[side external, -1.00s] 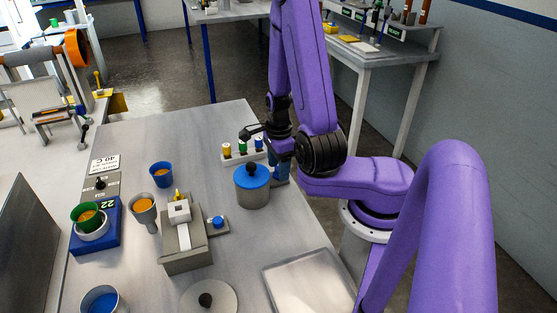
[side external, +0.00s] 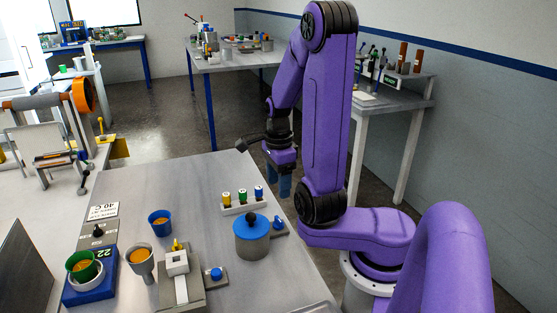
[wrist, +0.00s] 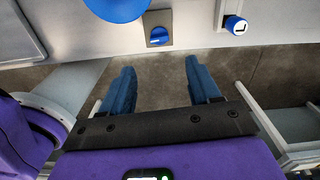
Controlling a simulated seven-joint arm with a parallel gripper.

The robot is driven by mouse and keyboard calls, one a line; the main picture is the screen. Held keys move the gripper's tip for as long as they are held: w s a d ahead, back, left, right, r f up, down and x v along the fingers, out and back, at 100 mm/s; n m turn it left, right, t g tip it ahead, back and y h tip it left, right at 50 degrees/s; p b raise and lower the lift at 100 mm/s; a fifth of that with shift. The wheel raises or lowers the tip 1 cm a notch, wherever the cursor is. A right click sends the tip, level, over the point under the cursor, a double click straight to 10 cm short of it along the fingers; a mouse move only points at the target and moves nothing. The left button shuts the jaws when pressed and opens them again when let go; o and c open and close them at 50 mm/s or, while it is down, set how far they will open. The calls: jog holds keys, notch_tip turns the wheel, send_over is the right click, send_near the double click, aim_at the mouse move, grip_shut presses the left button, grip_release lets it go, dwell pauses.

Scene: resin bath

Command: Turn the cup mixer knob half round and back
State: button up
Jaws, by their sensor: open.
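My gripper (side external: 280,185) is open and empty, with its two blue fingers apart, in the air past the table's far right edge. In the wrist view its fingers (wrist: 158,75) point over the floor. A blue knob on a square grey plate (wrist: 159,36) lies ahead of the fingertips, apart from them. In the side view this knob (side external: 277,223) sits beside a grey pot (side external: 251,245) with a blue lid and black top knob. A second blue knob (side external: 216,274) sits beside a grey block. I cannot tell which knob is the cup mixer's.
A white rack (side external: 243,207) with yellow, green and blue capped bottles stands behind the pot. A blue cup (side external: 160,226), a grey cup (side external: 140,263) and a green cup (side external: 83,268) on a blue base stand left.

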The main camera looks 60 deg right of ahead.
notch_tip(320, 180, up, 6)
jog(key=shift+r, duration=0.15)
dwell(0.5)
